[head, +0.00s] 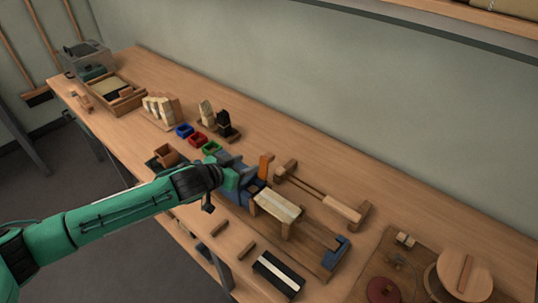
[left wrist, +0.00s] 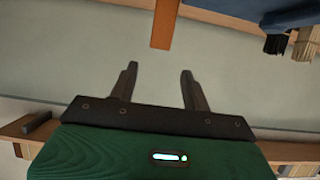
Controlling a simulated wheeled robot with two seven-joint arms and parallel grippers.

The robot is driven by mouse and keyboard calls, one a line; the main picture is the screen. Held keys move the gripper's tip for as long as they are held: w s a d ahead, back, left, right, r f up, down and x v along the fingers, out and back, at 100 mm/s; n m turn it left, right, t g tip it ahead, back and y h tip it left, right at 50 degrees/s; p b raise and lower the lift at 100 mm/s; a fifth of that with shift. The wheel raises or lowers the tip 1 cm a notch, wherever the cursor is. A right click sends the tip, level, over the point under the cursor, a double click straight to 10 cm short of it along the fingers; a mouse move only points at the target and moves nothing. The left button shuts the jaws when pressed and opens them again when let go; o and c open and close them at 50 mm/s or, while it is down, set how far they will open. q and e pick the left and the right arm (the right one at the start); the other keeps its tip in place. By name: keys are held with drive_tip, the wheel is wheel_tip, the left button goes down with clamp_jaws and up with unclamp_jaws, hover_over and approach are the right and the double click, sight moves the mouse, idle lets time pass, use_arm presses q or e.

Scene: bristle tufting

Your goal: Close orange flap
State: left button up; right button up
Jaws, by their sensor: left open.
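The orange flap (head: 265,166) stands upright on the blue-and-wood machine in the middle of the bench in the head view. In the left wrist view the orange flap (left wrist: 165,24) hangs in from the top edge, beyond the fingertips and apart from them. My left gripper (head: 250,184) is just left of the flap in the head view, its fingers small and partly hard to make out. In the left wrist view my left gripper (left wrist: 158,75) has its two dark fingers spread, with nothing between them. My right gripper is in neither view.
A pale slatted block (head: 277,206) sits on the machine right of my gripper. A wooden rod fixture (head: 320,195) lies behind it. Small blue, red and green bins (head: 197,139) and brush bundles (head: 207,112) stand farther left. A round wooden disc (head: 465,272) is at front right.

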sight(265, 157)
use_arm(q)
drive_tip(key=p+x, duration=0.2)
drive_tip(key=x, duration=1)
drive_tip(key=shift+d+f, duration=0.1)
drive_tip(key=shift+c, duration=0.5)
clamp_jaws()
